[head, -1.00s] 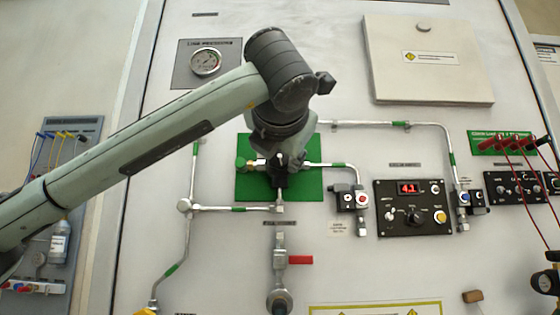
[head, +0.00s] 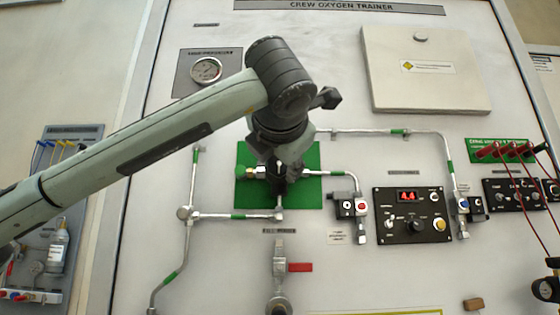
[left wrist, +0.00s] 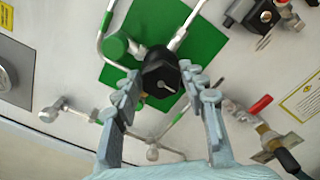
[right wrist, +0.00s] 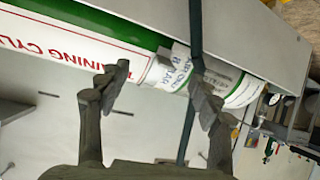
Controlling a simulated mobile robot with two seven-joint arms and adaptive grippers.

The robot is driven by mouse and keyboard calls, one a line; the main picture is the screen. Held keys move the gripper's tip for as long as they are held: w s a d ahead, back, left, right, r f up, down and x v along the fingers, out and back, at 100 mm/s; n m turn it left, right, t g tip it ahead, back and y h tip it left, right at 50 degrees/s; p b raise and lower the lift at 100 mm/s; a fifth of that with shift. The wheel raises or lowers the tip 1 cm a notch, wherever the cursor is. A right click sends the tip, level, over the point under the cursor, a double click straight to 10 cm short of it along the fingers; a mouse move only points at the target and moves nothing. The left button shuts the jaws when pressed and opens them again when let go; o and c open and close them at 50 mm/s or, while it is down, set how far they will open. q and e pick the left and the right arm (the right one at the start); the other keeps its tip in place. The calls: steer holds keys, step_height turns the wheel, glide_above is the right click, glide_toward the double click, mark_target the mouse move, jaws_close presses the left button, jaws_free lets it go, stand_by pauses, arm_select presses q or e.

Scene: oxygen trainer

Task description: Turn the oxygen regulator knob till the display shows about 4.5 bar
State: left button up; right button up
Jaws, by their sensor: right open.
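The oxygen regulator knob (left wrist: 158,82) is black with a pale pointer line and sits in front of a green plate (left wrist: 165,28). My left gripper (left wrist: 160,76) has one finger on each side of the knob and is closed on it. In the head view my left gripper (head: 279,172) covers most of the regulator.
Metal pipes (head: 240,216) run around the green plate. A red-handled valve (head: 299,267) is below, and a round gauge (head: 206,70) is at upper left. A black valve block with a red button (head: 360,206) is right of the plate.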

arm_select(q)
steer(key=shift+o, duration=1.2)
steer(key=shift+s, duration=0.1)
steer(key=s, duration=1.1)
steer(key=shift+s, duration=0.4)
